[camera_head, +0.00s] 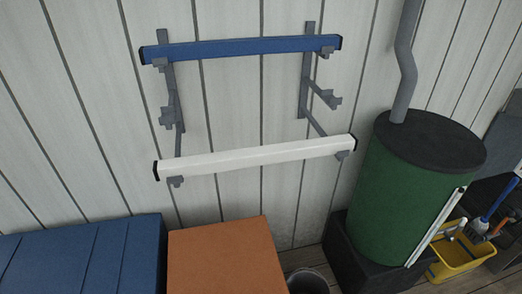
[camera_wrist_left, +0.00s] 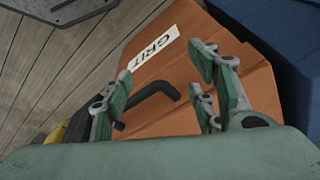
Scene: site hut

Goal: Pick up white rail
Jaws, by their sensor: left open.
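The white rail (camera_head: 255,157) is a long bar with black end caps. It lies across the lower brackets of a grey wall rack (camera_head: 306,75) in the head view, its right end a little higher in the picture. No gripper shows in the head view. My left gripper (camera_wrist_left: 165,95) shows in the left wrist view with its green-padded fingers apart and nothing between them. It is above an orange box labelled GRIT (camera_wrist_left: 180,62). The white rail is not in the left wrist view. My right gripper is in neither view.
A blue rail (camera_head: 240,48) rests on the upper brackets; the middle brackets are empty. Below stand a blue box (camera_head: 85,255) and an orange box (camera_head: 225,260). A green barrel (camera_head: 400,190) with a grey pipe (camera_head: 404,60) is on the right, beside a yellow bucket (camera_head: 455,262) of tools.

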